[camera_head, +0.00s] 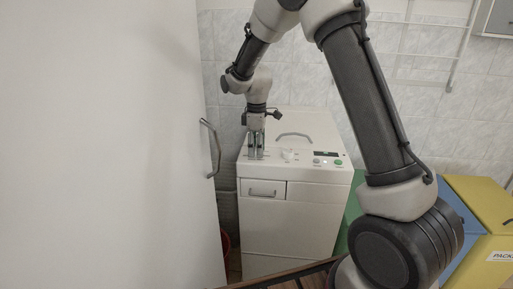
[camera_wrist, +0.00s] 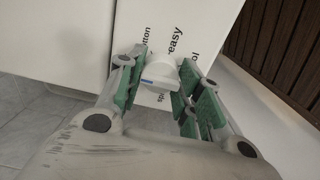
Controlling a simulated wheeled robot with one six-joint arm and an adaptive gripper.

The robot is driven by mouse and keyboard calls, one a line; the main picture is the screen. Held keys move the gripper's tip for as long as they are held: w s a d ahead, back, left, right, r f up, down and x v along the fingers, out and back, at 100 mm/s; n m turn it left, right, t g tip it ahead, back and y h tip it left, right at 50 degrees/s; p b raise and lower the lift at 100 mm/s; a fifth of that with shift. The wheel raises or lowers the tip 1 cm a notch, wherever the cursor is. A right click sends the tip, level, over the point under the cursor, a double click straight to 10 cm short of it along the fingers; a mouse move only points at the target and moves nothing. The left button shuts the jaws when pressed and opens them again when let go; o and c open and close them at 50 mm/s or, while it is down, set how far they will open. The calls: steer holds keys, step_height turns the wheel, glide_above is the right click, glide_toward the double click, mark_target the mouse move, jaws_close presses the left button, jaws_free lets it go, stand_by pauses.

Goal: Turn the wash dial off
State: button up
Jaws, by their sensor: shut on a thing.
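The white washing machine (camera_head: 297,215) stands in the middle of the head view. Its wash dial (camera_wrist: 163,74) is a white knob with a blue mark, ringed by printed words such as "easy". In the wrist view, my gripper (camera_wrist: 165,90) has its green-padded fingers on either side of this dial and is shut on it. In the head view, my gripper (camera_head: 256,154) points down at the left part of the machine's panel and hides the dial there. Another small white knob (camera_head: 288,155) shows to the right of my fingers. The pointer's exact setting is hard to read.
A green button (camera_head: 338,162) and a dark display (camera_head: 326,154) sit at the panel's right. A drawer (camera_head: 264,190) lies below. A tall white door with a handle (camera_head: 212,148) stands close on the left. Yellow and blue bins (camera_head: 485,215) stand right.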

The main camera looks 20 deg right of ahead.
stand_by(0.5)
steer(key=o, duration=1)
steer(key=shift+o, duration=0.2)
steer(key=shift+r, duration=0.1)
step_height(320, 180, up, 12)
